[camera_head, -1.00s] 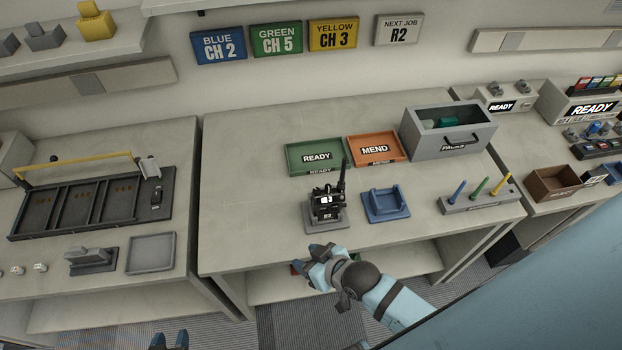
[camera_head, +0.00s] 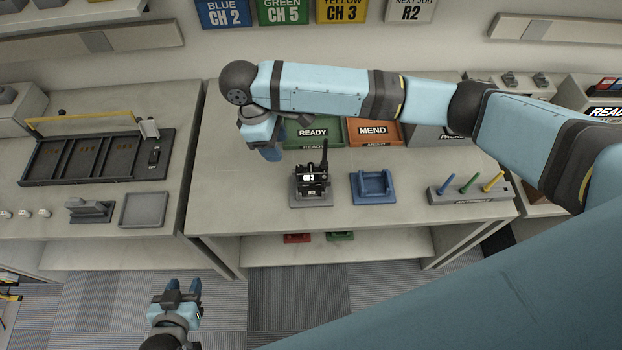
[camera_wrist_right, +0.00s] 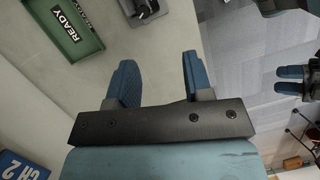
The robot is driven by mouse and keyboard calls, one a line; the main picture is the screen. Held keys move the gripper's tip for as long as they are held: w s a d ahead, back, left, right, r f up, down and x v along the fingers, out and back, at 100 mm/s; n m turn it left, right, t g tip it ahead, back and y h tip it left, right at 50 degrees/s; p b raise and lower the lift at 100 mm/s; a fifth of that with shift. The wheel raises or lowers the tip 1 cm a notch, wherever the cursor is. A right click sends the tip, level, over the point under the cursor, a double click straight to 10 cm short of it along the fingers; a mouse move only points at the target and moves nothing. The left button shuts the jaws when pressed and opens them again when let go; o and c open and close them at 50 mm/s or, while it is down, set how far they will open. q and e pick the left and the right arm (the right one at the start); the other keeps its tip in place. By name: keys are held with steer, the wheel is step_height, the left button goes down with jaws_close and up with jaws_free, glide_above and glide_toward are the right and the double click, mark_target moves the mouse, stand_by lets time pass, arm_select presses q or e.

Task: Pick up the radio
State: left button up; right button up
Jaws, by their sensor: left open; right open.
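The black radio (camera_head: 312,180) stands upright, antenna up, in a grey stand (camera_head: 298,202) on the middle table; its small display reads CH 3. My right gripper (camera_head: 272,154) reaches in from the right and is above the table, left of the radio and apart from it. In the right wrist view its jaws (camera_wrist_right: 155,72) are open and empty, with a dark object on a grey base (camera_wrist_right: 148,12) cut off at the top edge. My left gripper (camera_head: 184,286) is open and empty, low over the floor in front of the tables.
A green READY tray (camera_head: 312,147) and orange MEND tray (camera_head: 372,143) lie behind the radio, partly covered by my right arm. A blue cradle (camera_head: 373,187) and a pegged block (camera_head: 470,194) stand to its right. The table left of the radio is clear.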

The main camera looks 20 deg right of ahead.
step_height(320, 180, up, 3)
steer(key=w+d+h, duration=0.1)
steer(key=d, duration=0.1)
glide_above(310, 164)
steer(key=w+a, duration=0.1)
steer(key=a, duration=0.1)
steer(key=shift+h, duration=0.3)
steer(key=f, duration=0.7)
steer(key=shift+w+d, duration=0.15)
steer(key=shift+w, duration=0.05)
steer(key=p+x, duration=0.1)
steer(key=x, duration=0.4)
steer(key=shift+s+f+p, duration=0.2)
steer(key=shift+s+p, duration=0.05)
steer(key=shift+p, duration=0.1)
steer(key=shift+f, duration=0.4)
steer(key=shift+c, duration=0.4)
